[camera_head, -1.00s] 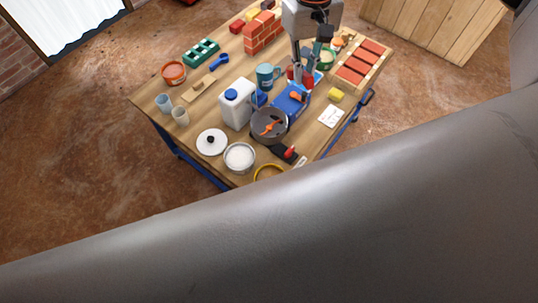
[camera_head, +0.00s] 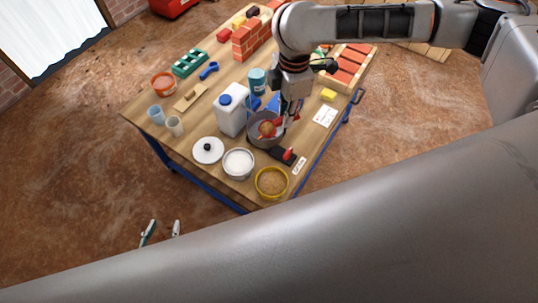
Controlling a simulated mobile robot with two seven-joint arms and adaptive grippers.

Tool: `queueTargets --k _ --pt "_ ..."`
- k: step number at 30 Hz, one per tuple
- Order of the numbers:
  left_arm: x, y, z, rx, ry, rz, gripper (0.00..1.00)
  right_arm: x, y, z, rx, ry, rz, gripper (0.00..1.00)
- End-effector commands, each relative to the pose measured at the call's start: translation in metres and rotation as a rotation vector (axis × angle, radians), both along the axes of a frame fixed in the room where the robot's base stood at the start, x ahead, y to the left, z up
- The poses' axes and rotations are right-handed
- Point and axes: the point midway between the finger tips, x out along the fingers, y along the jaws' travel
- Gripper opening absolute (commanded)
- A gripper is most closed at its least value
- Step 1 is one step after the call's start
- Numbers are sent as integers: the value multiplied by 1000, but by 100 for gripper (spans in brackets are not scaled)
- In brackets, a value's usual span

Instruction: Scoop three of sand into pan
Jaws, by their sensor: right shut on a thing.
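A dark grey round pan (camera_head: 262,143) stands near the table's front right. A yellow-rimmed bowl of tan sand (camera_head: 271,182) stands in front of it, near the table edge. My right gripper (camera_head: 282,117) is low over the pan's right side. It is shut on a red tool, seemingly a scoop (camera_head: 266,130), with a brown load over the pan. The grip itself is small and partly hidden, and I cannot tell whether the tool touches the pan. My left gripper (camera_head: 162,229) shows only two separated fingertips, off the table at lower left; it is open and empty.
A bowl of white powder (camera_head: 239,163), a white lid (camera_head: 207,150) and a white jug (camera_head: 231,112) stand left of the pan. A black and red item (camera_head: 284,156) lies beside it.

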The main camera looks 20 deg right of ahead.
Motion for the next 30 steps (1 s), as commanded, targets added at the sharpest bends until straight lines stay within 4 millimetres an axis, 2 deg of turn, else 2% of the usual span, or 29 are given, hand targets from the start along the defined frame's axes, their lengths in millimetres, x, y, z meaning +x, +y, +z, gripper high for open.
queueTargets --k 1,21,25,30 --pt "1 -1 0 -2 -5 0 40 -1 3 -10 5 3 94 0" --pt "3 -10 -12 -12 -18 -19 40 -22 49 -114 74 64 1445 0" --pt "4 -11 -12 -13 -22 -21 40 -26 54 -126 77 78 1605 0" --pt "5 -11 -10 -15 -26 -21 40 -28 56 -132 78 87 1694 0"
